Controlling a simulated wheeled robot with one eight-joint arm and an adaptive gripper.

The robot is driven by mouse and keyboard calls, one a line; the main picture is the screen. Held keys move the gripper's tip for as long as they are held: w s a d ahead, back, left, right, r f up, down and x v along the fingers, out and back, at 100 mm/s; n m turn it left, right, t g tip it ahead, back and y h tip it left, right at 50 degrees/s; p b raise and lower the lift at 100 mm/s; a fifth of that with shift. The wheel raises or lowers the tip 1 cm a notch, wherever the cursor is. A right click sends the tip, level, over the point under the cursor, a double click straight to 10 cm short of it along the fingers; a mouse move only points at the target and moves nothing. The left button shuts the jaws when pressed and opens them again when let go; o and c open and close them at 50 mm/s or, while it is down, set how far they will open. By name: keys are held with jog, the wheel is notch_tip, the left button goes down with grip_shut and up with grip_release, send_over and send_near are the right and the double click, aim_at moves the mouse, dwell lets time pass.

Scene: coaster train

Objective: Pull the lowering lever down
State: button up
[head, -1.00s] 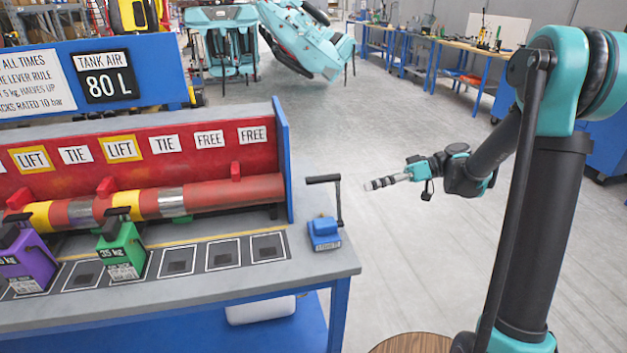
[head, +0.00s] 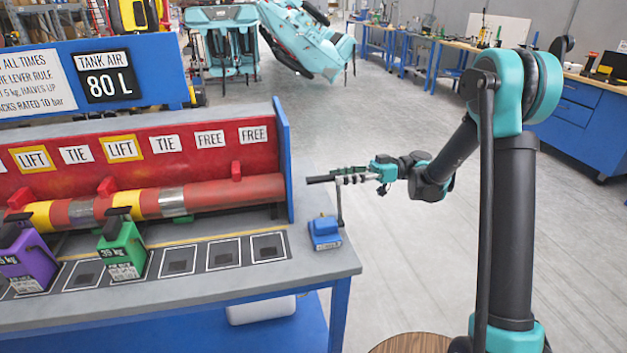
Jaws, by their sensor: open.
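The lowering lever is a small blue box (head: 325,233) on the right end of the bench top. A thin black rod rises from it to a horizontal black handle (head: 319,179) pointing left. The lever stands upright. My gripper (head: 339,179) is open and has its fingertips at the top of the rod, by the right end of the handle. The fingers overlap the lever there in the picture. I cannot tell whether they touch it or are around it.
A blue end panel (head: 284,160) stands left of the lever. The floor right of the bench is clear.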

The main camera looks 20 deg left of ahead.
aim_at(313, 179)
jog(key=x, duration=0.8)
jog(key=shift+a, duration=0.15)
jog(key=shift+c, duration=0.6)
grip_shut()
